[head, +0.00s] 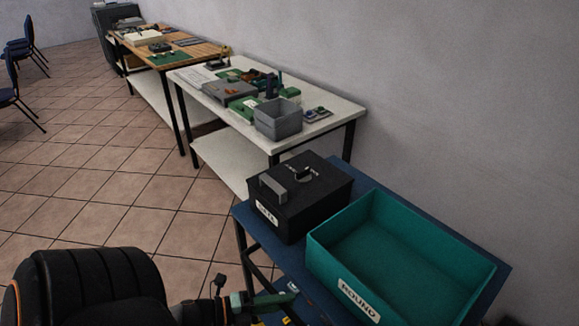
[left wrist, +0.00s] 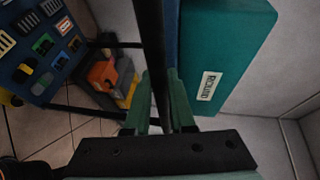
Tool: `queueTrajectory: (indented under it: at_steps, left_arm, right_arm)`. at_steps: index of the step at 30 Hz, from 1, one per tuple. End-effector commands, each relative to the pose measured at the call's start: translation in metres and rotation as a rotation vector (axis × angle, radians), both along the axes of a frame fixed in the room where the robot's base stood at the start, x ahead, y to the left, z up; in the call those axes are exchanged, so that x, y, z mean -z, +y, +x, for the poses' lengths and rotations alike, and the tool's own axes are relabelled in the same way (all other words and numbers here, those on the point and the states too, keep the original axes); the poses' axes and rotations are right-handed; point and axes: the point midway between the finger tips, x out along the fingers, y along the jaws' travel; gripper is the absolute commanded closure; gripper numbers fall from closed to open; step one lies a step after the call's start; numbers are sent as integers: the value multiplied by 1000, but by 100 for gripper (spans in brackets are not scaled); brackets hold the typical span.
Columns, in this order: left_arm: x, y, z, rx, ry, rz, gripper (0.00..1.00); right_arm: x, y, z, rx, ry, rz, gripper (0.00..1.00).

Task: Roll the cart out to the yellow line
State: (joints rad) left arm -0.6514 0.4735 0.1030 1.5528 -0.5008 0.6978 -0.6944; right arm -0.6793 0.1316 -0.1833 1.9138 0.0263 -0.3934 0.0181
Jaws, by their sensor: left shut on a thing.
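The cart has a blue top (head: 345,180) and stands at the lower right of the head view against the wall side. My left gripper (head: 284,296) is at its near left edge. In the left wrist view my left gripper (left wrist: 161,118) has its green fingers on both sides of a dark bar (left wrist: 156,50) of the cart and is shut on it. A black lidded box (head: 308,200) and a teal bin (head: 395,255) labelled ROUND sit on the cart top. The bin also shows in the left wrist view (left wrist: 228,45). No yellow line shows. My right gripper is out of view.
A white table (head: 335,122) with a grey bin (head: 278,120) stands just beyond the cart, and a wooden-topped table (head: 190,50) behind it. Blue chairs (head: 10,85) are at far left. The tiled floor (head: 90,160) left of the tables is clear.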

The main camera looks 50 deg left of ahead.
Motion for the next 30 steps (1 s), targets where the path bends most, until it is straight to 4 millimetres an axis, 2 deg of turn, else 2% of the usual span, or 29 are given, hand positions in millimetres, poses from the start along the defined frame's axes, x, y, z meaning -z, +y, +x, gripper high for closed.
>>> queueTrajectory:
  at_steps: [11,12,19,26,30]
  left_arm:
    - [0,1,-2,-2,1,1,100]
    - [0,1,-2,-2,1,1,73]
    - [0,1,-1,-1,1,1,48]
    - [0,0,-1,0,0,0,48]
    - [-1,4,-9,-1,2,0,48]
  right_arm:
    - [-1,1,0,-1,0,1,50]
    - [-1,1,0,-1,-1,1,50]
    - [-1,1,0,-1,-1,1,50]
    - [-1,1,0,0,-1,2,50]
    - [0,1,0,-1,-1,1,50]
